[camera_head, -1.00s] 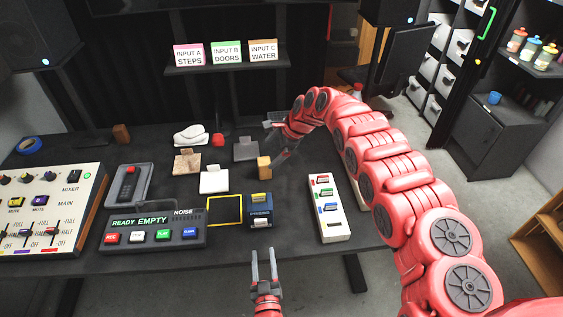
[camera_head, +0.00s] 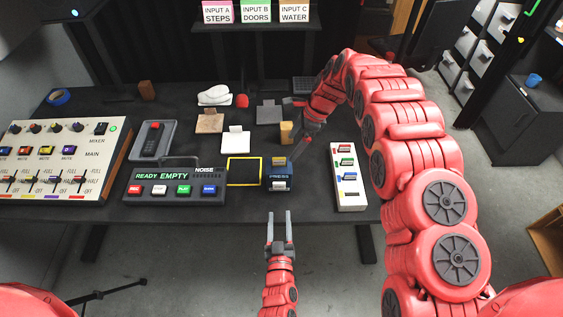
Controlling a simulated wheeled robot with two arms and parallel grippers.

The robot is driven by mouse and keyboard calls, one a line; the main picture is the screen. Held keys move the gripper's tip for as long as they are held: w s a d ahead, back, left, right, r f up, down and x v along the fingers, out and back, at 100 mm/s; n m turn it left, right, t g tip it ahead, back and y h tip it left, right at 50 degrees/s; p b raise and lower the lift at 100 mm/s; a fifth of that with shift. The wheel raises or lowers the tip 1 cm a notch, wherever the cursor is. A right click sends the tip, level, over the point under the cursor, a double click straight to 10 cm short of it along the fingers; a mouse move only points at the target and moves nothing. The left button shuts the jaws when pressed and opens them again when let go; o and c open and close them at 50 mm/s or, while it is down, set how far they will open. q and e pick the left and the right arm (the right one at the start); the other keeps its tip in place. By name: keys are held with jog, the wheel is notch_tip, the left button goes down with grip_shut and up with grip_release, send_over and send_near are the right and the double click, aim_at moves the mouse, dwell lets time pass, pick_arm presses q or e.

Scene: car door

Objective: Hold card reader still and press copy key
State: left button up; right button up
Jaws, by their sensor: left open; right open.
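The small dark blue device (camera_head: 279,176), which looks like the card reader, stands near the table's front edge. A pale key (camera_head: 279,187) on its lower front looks like the copy key; its lettering is too small to read. My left gripper (camera_head: 279,215) is open and empty in front of the table edge, its fingers pointing at the device but apart from it. My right gripper (camera_head: 297,150) is open, angled down just behind the device's back right. I cannot tell whether its fingers touch the device; part of the gripper is blurred against the dark table.
A yellow-framed dark square (camera_head: 244,184) and the noise recorder (camera_head: 176,187) lie left of the device. A white rack of coloured cards (camera_head: 347,176) stands right. A wooden block (camera_head: 287,132) and a white card (camera_head: 236,142) lie behind. A mixer (camera_head: 60,160) fills the far left.

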aim_at(281, 163)
jog(key=x, duration=0.9)
jog(key=shift+a+f, duration=0.2)
jog(key=shift+f, duration=0.1)
jog(key=shift+a+f, duration=0.1)
jog(key=shift+f, duration=0.35)
pick_arm(q)
jog(key=shift+c, duration=0.3)
pick_arm(e)
jog(key=c, duration=1.5)
pick_arm(q)
grip_shut()
